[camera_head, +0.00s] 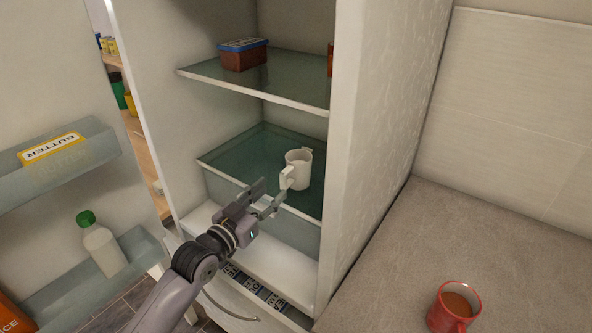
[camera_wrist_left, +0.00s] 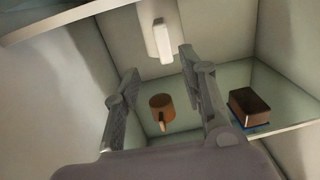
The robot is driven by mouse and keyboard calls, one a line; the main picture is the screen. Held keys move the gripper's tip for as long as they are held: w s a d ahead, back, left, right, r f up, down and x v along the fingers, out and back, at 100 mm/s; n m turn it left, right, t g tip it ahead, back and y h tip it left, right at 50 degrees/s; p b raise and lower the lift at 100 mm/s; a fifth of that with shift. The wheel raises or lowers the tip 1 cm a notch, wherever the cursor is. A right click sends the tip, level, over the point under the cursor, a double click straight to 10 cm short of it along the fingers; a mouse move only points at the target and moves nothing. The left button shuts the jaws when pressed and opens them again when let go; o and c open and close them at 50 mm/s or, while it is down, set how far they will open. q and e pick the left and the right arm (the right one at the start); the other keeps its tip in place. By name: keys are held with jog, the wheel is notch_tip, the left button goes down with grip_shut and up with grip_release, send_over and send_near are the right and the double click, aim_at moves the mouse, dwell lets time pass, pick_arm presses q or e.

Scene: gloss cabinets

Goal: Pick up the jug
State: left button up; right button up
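The white jug (camera_head: 300,172) stands upright on the fridge's lower glass shelf (camera_head: 235,160), with its handle (camera_head: 286,178) towards my left gripper. My left gripper (camera_head: 268,194) is open and empty, just in front and to the left of the handle. In the left wrist view, which looks upside down, the two fingers (camera_wrist_left: 158,66) are spread apart. A pale upright block beyond them looks like the jug's handle (camera_wrist_left: 163,41), but the jug's body is hard to make out there. Whether a finger touches the handle cannot be told. My right gripper is not in view.
A brown box with a blue lid (camera_head: 244,55) sits on the upper shelf (camera_head: 290,83). The open fridge door at left holds butter (camera_head: 52,147) and a green-capped bottle (camera_head: 102,245). The fridge side wall (camera_head: 375,140) bounds the right. A red mug (camera_head: 454,306) stands on the counter.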

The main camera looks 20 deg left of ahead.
aim_at(281, 177)
pick_arm(q)
jog(key=shift+x, duration=1.2)
jog(key=shift+w+r+p, duration=0.2)
jog(key=shift+w+p, duration=0.15)
jog(key=x, duration=0.1)
jog(key=p+x, duration=0.1)
jog(key=x, duration=0.1)
jog(key=shift+w+a+r, duration=0.1)
jog(key=shift+w+a, duration=0.05)
jog(key=shift+w, duration=0.65)
jog(key=c, duration=0.9)
grip_shut()
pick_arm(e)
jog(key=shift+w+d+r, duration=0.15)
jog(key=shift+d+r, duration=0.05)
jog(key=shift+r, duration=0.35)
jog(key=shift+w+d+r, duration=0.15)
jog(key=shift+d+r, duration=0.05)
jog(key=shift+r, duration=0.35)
